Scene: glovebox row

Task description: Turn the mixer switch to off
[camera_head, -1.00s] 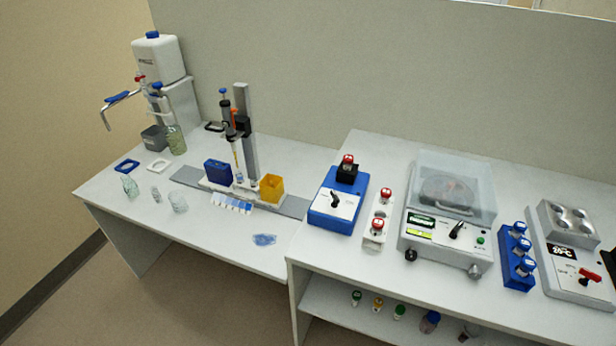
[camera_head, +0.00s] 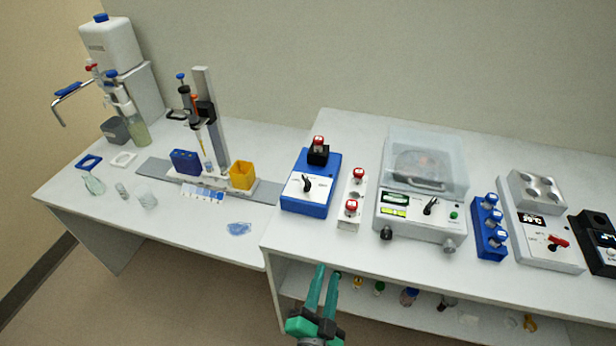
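The mixer (camera_head: 323,208) is a blue box with a white front panel, standing at the left end of the raised bench. A red-capped vial (camera_head: 319,143) sits in the black holder (camera_head: 318,156) on its top. Its black switch (camera_head: 307,184) is on the white panel, its handle pointing up and slightly left; the panel marks are too small to read. My gripper (camera_head: 328,271) has teal fingers, apart with an empty gap between them. It is at the bottom of the head view, in front of the raised bench's front edge, below and apart from the mixer.
A white rack (camera_head: 349,223) with red-capped vials stands right of the mixer, then a clear-lidded centrifuge (camera_head: 424,221) with its own black knob. A blue vial rack (camera_head: 490,243) and heater block (camera_head: 548,255) follow. A shelf with small bottles lies under the bench.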

